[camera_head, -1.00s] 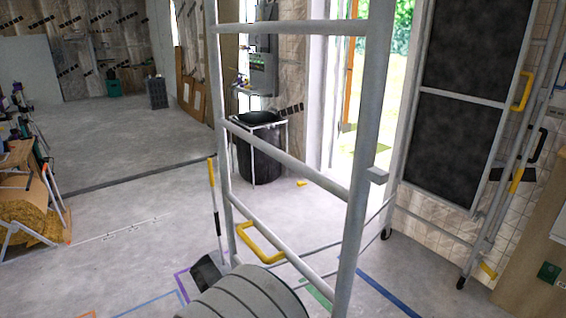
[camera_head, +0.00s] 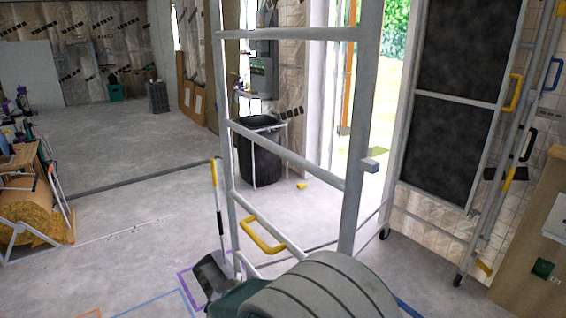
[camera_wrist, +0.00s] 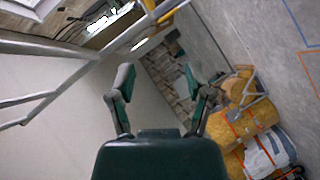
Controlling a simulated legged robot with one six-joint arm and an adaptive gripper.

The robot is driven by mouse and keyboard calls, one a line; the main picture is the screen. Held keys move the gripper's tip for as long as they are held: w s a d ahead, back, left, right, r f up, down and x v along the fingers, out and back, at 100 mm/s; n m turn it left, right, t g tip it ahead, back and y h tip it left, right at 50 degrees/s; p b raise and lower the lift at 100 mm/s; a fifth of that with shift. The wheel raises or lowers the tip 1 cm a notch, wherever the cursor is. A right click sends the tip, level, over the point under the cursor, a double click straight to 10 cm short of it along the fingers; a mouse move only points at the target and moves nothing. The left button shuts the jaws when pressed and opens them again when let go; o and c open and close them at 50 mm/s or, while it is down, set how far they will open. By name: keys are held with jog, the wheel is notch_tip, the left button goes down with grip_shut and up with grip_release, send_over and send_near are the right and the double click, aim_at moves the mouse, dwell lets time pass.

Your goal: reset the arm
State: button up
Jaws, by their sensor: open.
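My gripper (camera_wrist: 160,92) shows in the wrist view with its two dark green fingers spread apart and nothing between them. The wrist view is tilted, and a pale flat surface lies beyond the fingers. In the head view, a grey rounded part of my own arm fills the bottom centre, and my fingers cannot be made out there. A grey metal frame (camera_head: 296,154) with rungs stands upright just beyond my arm. It has a yellow handle (camera_head: 262,240) low on its left side. Grey rails of a frame (camera_wrist: 50,48) also cross the left of the wrist view.
Dark panels (camera_head: 455,95) stand in a wheeled frame at right, beside a wooden board (camera_head: 530,240). A black bin (camera_head: 260,155) stands behind the rungs. Yellow rolls lie at left (camera_head: 35,205) and in the wrist view (camera_wrist: 240,120). Open floor (camera_head: 130,225) lies left of centre.

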jog(key=s+d+r+m+g+y, duration=0.4)
jog(key=d+r+m, duration=0.1)
jog(key=d+r, duration=0.6)
jog(key=s+d+r+m+g+h, duration=0.2)
jog(key=s+d+m+g+h, duration=0.2)
jog(key=s+d, duration=1.2)
jog(key=s+m+g, duration=0.1)
jog(key=s+m, duration=0.2)
jog(key=s, duration=0.1)
jog(key=shift+d, duration=0.2)
